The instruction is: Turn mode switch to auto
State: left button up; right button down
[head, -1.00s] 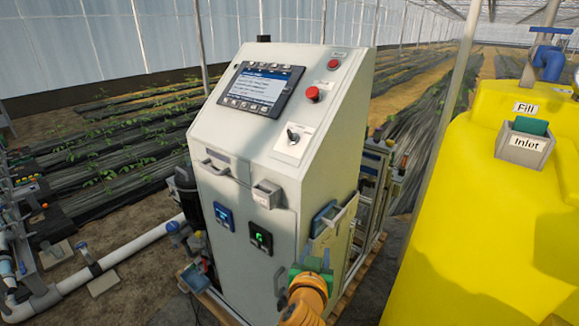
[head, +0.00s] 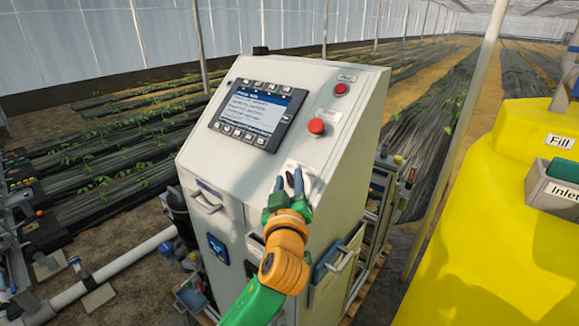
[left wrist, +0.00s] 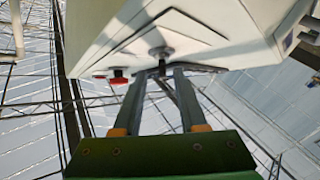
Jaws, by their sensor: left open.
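The mode switch shows in the left wrist view (left wrist: 160,52) as a dark knob on a pale plate, just beyond and roughly between my fingertips. In the head view its white plate (head: 303,168) sits on the sloped face of the grey control cabinet (head: 345,160), and my fingers largely hide the knob. My left gripper (head: 289,178) is open in front of the plate; its two fingers also show apart in the left wrist view (left wrist: 160,73). I cannot tell whether they touch the knob. The switch's setting is not readable. My right gripper is not in view.
A red push button (head: 316,126), a small red button (head: 341,89) and a screen (head: 258,108) are on the same sloped face. A handle (head: 207,201) sticks out at the front. A yellow tank (head: 490,240) stands at the right, and a white pipe (head: 125,262) runs at the left.

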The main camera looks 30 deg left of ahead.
aim_at(288, 182)
pick_arm(q)
jog(key=shift+w+a+r, duration=0.2)
jog(key=shift+w+a, duration=0.05)
jog(key=shift+w, duration=0.05)
jog(key=shift+w+a+f, duration=0.45)
jog(key=shift+w+a, duration=0.1)
jog(key=shift+w, duration=0.15)
jog(key=shift+w+a+f, duration=0.15)
jog(key=shift+w, duration=0.1)
jog(key=shift+s+d, duration=0.2)
jog(key=shift+d, duration=0.05)
grip_shut()
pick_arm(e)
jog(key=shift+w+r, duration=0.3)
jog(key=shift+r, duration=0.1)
